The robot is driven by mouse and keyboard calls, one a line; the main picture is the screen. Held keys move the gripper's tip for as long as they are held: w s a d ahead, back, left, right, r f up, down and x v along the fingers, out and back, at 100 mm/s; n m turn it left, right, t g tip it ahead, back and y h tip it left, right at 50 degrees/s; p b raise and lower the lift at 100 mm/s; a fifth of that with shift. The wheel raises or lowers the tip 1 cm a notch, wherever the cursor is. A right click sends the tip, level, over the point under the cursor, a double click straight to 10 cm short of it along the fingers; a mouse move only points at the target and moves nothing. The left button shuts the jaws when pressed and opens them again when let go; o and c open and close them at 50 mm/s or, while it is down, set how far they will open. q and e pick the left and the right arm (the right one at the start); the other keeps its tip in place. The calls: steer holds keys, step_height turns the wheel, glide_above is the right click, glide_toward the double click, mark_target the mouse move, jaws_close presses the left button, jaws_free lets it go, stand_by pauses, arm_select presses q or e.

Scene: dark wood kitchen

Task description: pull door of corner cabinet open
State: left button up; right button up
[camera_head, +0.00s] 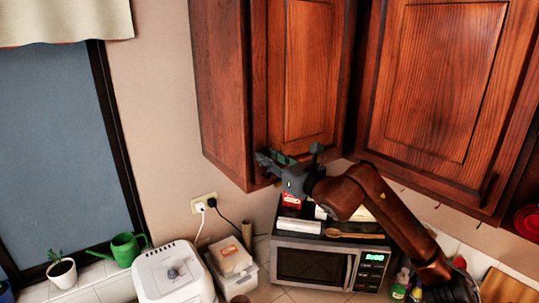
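The wooden upper cabinet has a narrow door (306,75) with a raised panel, upper middle of the head view; it looks shut. A wider cabinet door (440,80) stands to its right, also looking shut, with a dark handle (487,190) near its lower right. I cannot tell which of the two is the corner cabinet. My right gripper (290,157) is at the lower edge of the narrow door, its fingers spread apart with nothing visible between them. I cannot tell whether it touches the door. Any handle there is hidden by the gripper. My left gripper is not in view.
A microwave (310,266) stands below, with boxes and a wooden spoon (350,234) on top. A white appliance (174,275), a container (232,262), a green watering can (126,248) and a potted plant (62,272) stand to the left. Bottles stand right of the microwave.

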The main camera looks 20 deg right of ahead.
steer(key=shift+c, duration=0.2)
jaws_close()
stand_by(0.6)
